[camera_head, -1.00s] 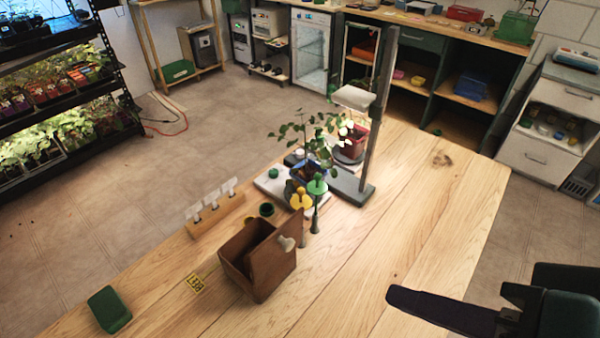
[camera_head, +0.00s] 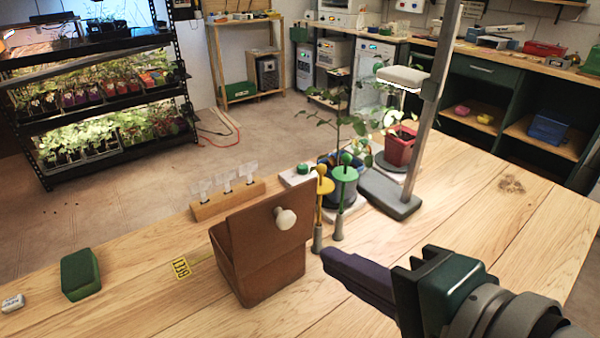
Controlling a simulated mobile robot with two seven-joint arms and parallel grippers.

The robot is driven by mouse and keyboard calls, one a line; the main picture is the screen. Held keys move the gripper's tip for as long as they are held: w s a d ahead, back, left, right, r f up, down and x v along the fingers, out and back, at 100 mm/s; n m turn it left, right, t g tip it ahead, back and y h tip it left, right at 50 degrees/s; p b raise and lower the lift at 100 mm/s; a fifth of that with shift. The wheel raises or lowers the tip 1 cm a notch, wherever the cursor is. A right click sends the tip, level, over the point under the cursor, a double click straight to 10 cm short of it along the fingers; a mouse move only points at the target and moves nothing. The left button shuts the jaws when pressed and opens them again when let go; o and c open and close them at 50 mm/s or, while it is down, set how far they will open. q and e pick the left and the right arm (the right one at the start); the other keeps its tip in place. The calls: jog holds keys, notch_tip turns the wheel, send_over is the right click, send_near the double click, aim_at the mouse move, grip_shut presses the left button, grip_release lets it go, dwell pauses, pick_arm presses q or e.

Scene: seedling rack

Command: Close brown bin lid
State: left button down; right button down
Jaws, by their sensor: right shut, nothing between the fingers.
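The brown bin (camera_head: 265,277) stands on the wooden table near the middle of the view. Its brown lid (camera_head: 248,230) is open and tilted up, with a round white knob (camera_head: 286,218) on the face turned to the right. My right gripper (camera_head: 335,262) comes in from the lower right and is shut and empty. Its dark fingers point left at the bin's right side, just below and right of the knob. I cannot tell whether the fingertips touch anything. My left gripper is not in view.
A yellow (camera_head: 323,190) and a green (camera_head: 343,178) stake-like tool stand just behind the bin's right side. A wooden block with white labels (camera_head: 228,201) stands behind left. A green block (camera_head: 80,275) lies left. A lamp post (camera_head: 433,110) and potted plants stand farther back.

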aim_at(287, 223)
jog(key=w+a, duration=0.1)
jog(key=w+a+f, duration=0.1)
jog(key=w, duration=0.1)
jog(key=w+a, duration=0.1)
jog(key=w, duration=0.1)
jog(key=shift+a+f, duration=0.1)
jog(key=shift+f, duration=0.1)
jog(key=shift+w+a, duration=0.3)
jog(key=shift+w, duration=0.25)
